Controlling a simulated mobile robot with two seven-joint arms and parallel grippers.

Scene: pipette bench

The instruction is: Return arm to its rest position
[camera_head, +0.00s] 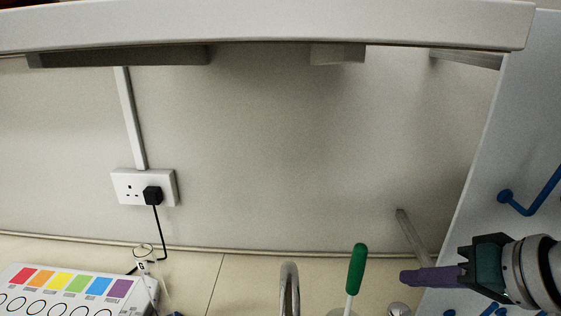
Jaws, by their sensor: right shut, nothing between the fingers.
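My right gripper (408,277) comes in from the right edge, low in the picture. Its purple-grey fingers point left and are shut, with nothing between them. The wrist behind it is partly cut off by the picture's right edge. The fingers are to the right of a green-handled tool (356,270) and apart from it in the picture. My left gripper does not show.
A white panel with coloured squares (86,277) lies at the lower left. A metal hooked bar (290,285) rises at the bottom middle. A pale shelf (260,27) spans the top. A wall socket (128,186) holds a black plug. A board with blue hooks (528,205) stands right.

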